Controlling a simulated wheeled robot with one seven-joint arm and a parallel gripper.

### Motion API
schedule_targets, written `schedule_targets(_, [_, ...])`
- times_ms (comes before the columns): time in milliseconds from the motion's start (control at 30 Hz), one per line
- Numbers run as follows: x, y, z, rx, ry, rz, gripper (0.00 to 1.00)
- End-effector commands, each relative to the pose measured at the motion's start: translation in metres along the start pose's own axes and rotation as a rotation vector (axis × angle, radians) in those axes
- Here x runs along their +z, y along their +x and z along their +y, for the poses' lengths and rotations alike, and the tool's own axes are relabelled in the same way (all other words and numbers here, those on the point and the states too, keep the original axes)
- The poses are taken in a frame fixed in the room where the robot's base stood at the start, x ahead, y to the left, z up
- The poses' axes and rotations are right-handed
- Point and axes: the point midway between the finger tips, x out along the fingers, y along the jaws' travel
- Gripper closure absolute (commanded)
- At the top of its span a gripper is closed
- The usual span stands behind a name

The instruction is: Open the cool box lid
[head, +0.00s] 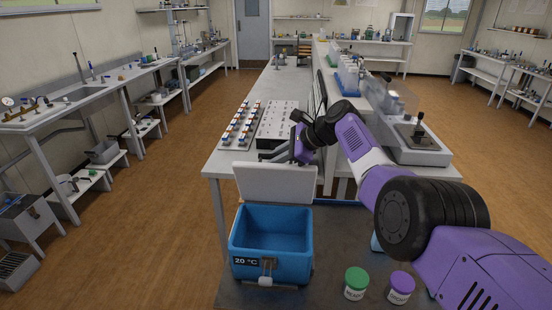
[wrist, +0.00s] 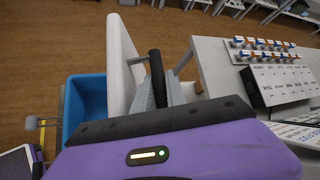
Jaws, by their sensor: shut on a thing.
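The blue cool box (head: 272,262) stands on a dark low surface, with a 20 °C display on its front. Its white lid (head: 274,184) stands up at the rear edge, so the blue interior is open to view and looks empty. In the wrist view the lid (wrist: 121,58) is seen edge-on, with the box (wrist: 85,105) to its left. My gripper (head: 268,157) is behind the lid at its top right. It is shut on the dark lid handle (wrist: 156,70), on the lid's outer face; the fingertips are partly hidden.
A bench behind the lid holds a rack of vials (head: 241,122) and a labelled white block (head: 277,120). A green-capped jar (head: 356,283) and a purple-capped jar (head: 400,287) stand right of the box.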

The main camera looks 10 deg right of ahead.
Motion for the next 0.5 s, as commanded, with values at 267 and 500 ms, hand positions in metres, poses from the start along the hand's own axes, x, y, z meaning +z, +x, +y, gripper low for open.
schedule_targets(267, [-0.0009, -0.0015, -0.0019, -0.005, -0.002, 0.002, 1.0])
schedule_targets(500, [-0.0003, -0.0018, -0.0023, -0.006, -0.002, 0.001, 0.66])
